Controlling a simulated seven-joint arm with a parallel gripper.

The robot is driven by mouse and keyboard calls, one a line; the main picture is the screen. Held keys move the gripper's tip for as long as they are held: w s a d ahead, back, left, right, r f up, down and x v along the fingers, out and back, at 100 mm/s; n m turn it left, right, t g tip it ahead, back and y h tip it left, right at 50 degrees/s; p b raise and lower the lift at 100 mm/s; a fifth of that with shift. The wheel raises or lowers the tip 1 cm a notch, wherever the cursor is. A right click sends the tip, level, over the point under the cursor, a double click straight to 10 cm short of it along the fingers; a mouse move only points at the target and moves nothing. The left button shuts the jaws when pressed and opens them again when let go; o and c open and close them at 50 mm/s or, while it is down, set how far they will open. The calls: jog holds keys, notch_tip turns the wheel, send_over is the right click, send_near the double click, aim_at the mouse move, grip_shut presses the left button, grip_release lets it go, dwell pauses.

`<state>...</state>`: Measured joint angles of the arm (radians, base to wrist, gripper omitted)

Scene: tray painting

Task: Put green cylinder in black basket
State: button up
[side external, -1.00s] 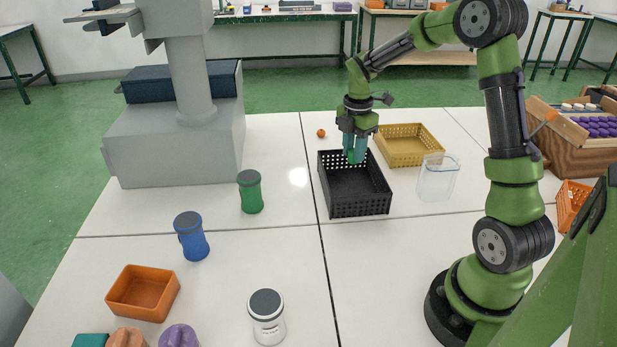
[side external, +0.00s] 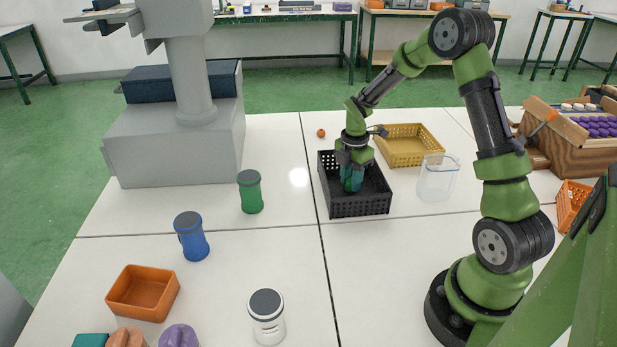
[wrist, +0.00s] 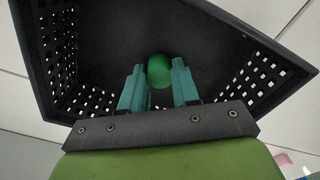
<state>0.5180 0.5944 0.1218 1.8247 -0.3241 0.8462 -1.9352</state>
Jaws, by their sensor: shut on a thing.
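The black basket (side external: 362,210) stands on the white table, and its dark floor and perforated walls fill much of the wrist view (wrist: 60,45). My gripper (side external: 351,184) points down inside the basket. In the wrist view its two teal fingers (wrist: 159,82) are closed on the green cylinder (wrist: 159,68), whose rounded green end shows between them. The cylinder is low, close to the basket floor; I cannot tell whether it touches. In the side view the fingers mostly hide it.
A yellow basket (side external: 408,140) and a clear container (side external: 437,180) stand close to the right. A green jar (side external: 250,193), a blue jar (side external: 192,238), an orange bin (side external: 143,292) and a white jar (side external: 266,318) stand left and in front.

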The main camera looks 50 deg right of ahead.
jog(key=o, duration=1)
jog(key=shift+r, duration=0.1)
notch_tip(320, 180, up, 12)
jog(key=s+a+r+m+t, duration=0.3)
jog(key=s+a+r+m, duration=0.2)
jog(key=a+r+m, duration=0.45)
jog(key=s+a+m+t, duration=0.1)
jog(key=s+a+m, duration=0.2)
jog(key=s+a+r+m+t+y, duration=0.1)
jog(key=s+a+m, duration=0.2)
jog(key=a+m, duration=0.1)
jog(key=s+a+m+t+y, duration=0.1)
jog(key=s+a+m+t, duration=0.1)
jog(key=s+a+m, duration=0.1)
jog(key=shift+s+a+r+m, duration=0.15)
jog(key=shift+s+a+m, duration=0.1)
jog(key=shift+s+a, duration=0.3)
